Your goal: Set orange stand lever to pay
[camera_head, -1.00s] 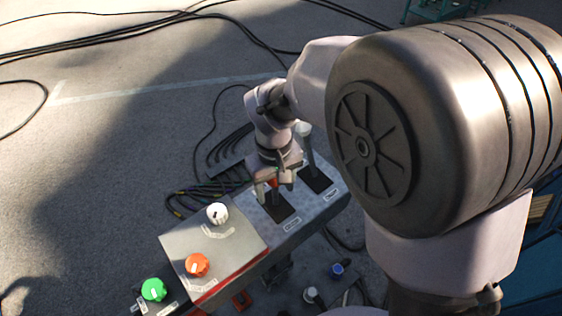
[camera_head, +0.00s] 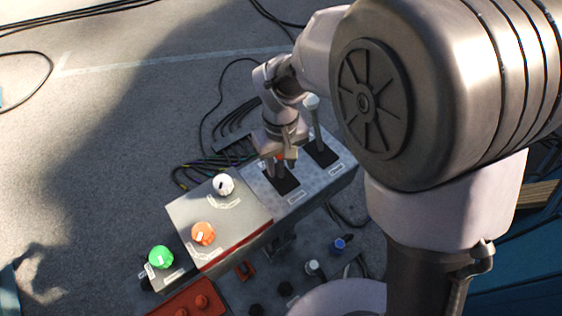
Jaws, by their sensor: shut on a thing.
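The orange stand lever (camera_head: 281,157) shows as a small patch of orange between the jaws of my gripper (camera_head: 281,160). My gripper is shut on it, pointing down above a black slot plate (camera_head: 284,183) on the grey control console (camera_head: 262,197). The jaws and wrist hide most of the lever, so its exact tilt cannot be told. A second lever with a pale knob (camera_head: 312,103) stands to the right in its own black slot plate (camera_head: 322,154). The labels by the slots are too small to read.
A raised box (camera_head: 188,215) left of the levers carries a white knob (camera_head: 223,184) and an orange knob (camera_head: 204,233). A green knob (camera_head: 161,257) sits further left. Black cables (camera_head: 232,120) lie behind the console. Open floor (camera_head: 90,150) lies to the left.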

